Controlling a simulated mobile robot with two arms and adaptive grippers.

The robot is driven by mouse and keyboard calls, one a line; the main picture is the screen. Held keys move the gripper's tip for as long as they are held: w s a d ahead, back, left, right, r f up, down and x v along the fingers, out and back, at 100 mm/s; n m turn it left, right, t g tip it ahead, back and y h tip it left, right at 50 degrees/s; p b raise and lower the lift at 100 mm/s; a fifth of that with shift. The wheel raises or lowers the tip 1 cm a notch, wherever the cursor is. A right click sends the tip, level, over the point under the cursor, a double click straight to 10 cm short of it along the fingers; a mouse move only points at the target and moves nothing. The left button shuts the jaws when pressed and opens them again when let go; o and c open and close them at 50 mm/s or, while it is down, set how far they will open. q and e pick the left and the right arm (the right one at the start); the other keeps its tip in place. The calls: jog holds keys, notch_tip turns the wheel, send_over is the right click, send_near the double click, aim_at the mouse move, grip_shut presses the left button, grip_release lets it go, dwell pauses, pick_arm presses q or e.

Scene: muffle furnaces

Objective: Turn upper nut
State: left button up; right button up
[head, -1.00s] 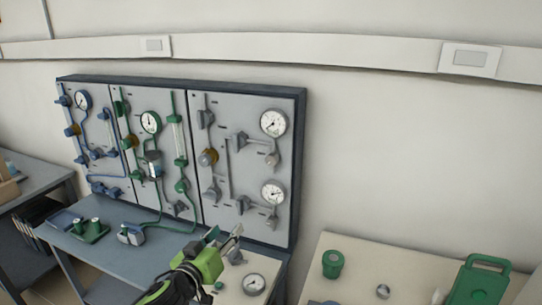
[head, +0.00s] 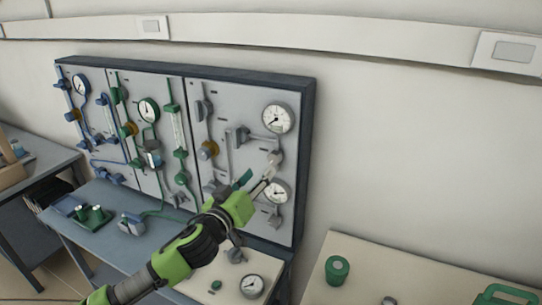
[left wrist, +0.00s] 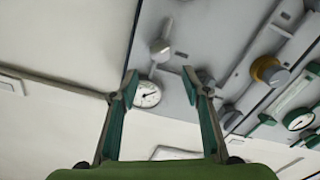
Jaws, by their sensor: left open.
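The upper nut appears to be the grey fitting (head: 275,157) below the upper white gauge (head: 277,119) on the right grey panel (head: 225,110). A similar fitting sits below the lower gauge (head: 277,191). My left gripper (head: 262,178) is open and empty, in front of the panel between the two gauges. In the left wrist view, which looks upside down, the open fingers (left wrist: 160,78) frame a gauge (left wrist: 147,95), with a grey round fitting (left wrist: 160,49) just beyond the tips. I cannot tell the exact gap to the panel. My right gripper is not in view.
Blue and green pipework fills the panels to the left. A bench below holds a loose gauge (head: 252,286). A pale table at the right carries a green container (head: 337,269). The wall right of the panel is bare.

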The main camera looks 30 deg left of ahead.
aim_at(272, 158)
pick_arm(q)
jog(key=w, duration=0.2)
jog(key=w+p, duration=0.1)
jog(key=w, duration=0.2)
jog(key=w+p, duration=0.1)
jog(key=w, duration=0.1)
jog(key=shift+w+a, duration=0.2)
jog(key=shift+a, duration=0.05)
jog(key=shift+w, duration=0.65)
jog(key=shift+w+f, duration=0.15)
jog(key=shift+w, duration=0.05)
jog(key=c, duration=1.1)
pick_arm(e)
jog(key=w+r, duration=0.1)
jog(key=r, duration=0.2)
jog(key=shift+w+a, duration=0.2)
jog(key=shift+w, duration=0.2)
